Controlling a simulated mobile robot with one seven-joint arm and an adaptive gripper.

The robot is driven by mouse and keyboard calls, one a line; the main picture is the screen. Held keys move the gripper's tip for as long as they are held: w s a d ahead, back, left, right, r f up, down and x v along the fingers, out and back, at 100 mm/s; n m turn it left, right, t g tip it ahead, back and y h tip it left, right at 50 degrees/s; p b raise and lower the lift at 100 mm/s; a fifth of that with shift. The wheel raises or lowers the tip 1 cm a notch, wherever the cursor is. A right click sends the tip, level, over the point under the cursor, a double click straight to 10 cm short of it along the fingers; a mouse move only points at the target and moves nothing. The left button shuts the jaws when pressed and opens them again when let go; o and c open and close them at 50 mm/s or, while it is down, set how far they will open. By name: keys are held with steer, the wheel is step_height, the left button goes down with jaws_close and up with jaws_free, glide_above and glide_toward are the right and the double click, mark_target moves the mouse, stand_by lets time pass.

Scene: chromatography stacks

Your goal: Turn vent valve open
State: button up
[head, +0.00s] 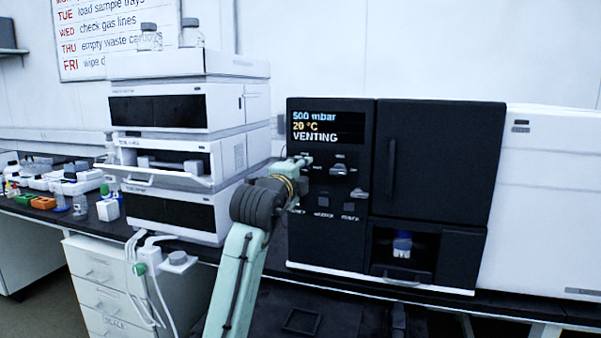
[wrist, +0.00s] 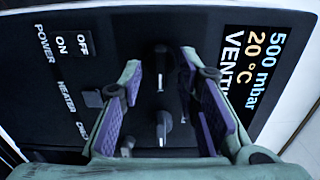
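The black instrument's control panel (head: 325,180) has a knob (head: 338,168) on its upper row, below the screen. My gripper (head: 300,164) is at the panel's left part, to the left of this knob, and hides part of the panel. In the wrist view my gripper (wrist: 160,64) is open, with its purple-padded fingers apart. A dark knob (wrist: 160,57) shows between the fingertips, and a grey-pointered knob (wrist: 163,124) is nearer the palm. I cannot tell touch, or which knob is the vent valve; their labels are unreadable.
The screen (head: 325,127) reads 500 mbar, 20 °C, VENTING. A power switch (wrist: 75,43) and a heater button (wrist: 93,98) sit beside the left finger. A stack of white modules (head: 185,150) stands left of my arm. A recess holds a blue-capped vial (head: 402,244).

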steer(key=shift+s, duration=0.1)
steer(key=v, duration=1.2)
